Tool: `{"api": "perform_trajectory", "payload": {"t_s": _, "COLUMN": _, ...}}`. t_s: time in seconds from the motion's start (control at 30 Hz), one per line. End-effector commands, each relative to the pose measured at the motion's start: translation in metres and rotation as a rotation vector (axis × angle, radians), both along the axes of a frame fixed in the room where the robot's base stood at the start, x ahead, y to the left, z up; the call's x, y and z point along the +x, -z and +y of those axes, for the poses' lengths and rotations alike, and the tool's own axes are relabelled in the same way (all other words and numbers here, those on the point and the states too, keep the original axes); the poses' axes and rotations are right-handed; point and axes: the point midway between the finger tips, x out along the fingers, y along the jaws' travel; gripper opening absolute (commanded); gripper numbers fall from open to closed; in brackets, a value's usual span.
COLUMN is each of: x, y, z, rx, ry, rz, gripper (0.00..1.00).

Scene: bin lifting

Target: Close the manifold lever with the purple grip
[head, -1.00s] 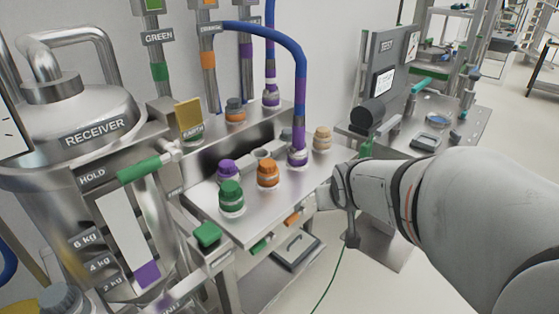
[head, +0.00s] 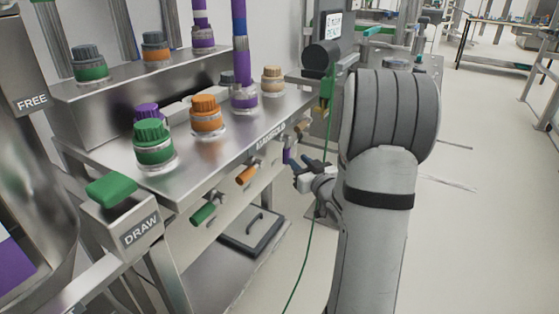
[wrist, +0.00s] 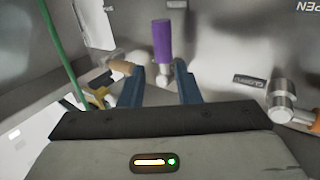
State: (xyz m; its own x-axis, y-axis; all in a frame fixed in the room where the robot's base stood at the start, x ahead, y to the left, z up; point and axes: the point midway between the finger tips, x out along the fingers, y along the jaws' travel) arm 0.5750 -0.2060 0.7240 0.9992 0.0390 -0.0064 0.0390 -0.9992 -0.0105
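The manifold lever with the purple grip (wrist: 162,40) is straight ahead in the wrist view, its grip pointing to the top of the picture, where an OPEN label (wrist: 306,6) shows. In the head view a little of the purple grip (head: 287,157) shows beside my gripper (head: 297,165), partly hidden by it. In the wrist view the two blue fingers of my gripper (wrist: 160,72) are apart, with the lever's metal end between their tips in the picture. I cannot tell whether they touch it. A CLOSED label (wrist: 251,81) is right of the lever.
The orange-grip lever (head: 246,175) and green-grip lever (head: 203,213) stick out nearer along the manifold front. A tan-grip lever (wrist: 125,63) is close on the other side of the purple one. A green cord (head: 309,235) hangs near my arm. Capped ports stand on the bench (head: 185,177).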

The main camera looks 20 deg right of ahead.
Motion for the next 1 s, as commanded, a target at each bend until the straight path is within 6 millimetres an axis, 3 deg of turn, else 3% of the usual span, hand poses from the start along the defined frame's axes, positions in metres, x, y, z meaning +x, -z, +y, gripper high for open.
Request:
{"api": "perform_trajectory", "payload": {"t_s": 0.5, "x": 0.074, "y": 0.001, "z": 0.018, "rx": 0.001, "ry": -0.028, "rz": -0.006, "gripper": 0.30}}
{"api": "perform_trajectory", "payload": {"t_s": 0.87, "x": 0.082, "y": -0.001, "z": 0.019, "rx": 0.001, "ry": -0.029, "rz": -0.005, "gripper": 0.30}}
{"api": "perform_trajectory", "payload": {"t_s": 1.0, "x": 0.082, "y": -0.001, "z": 0.020, "rx": 0.001, "ry": -0.029, "rz": -0.005, "gripper": 0.20}}
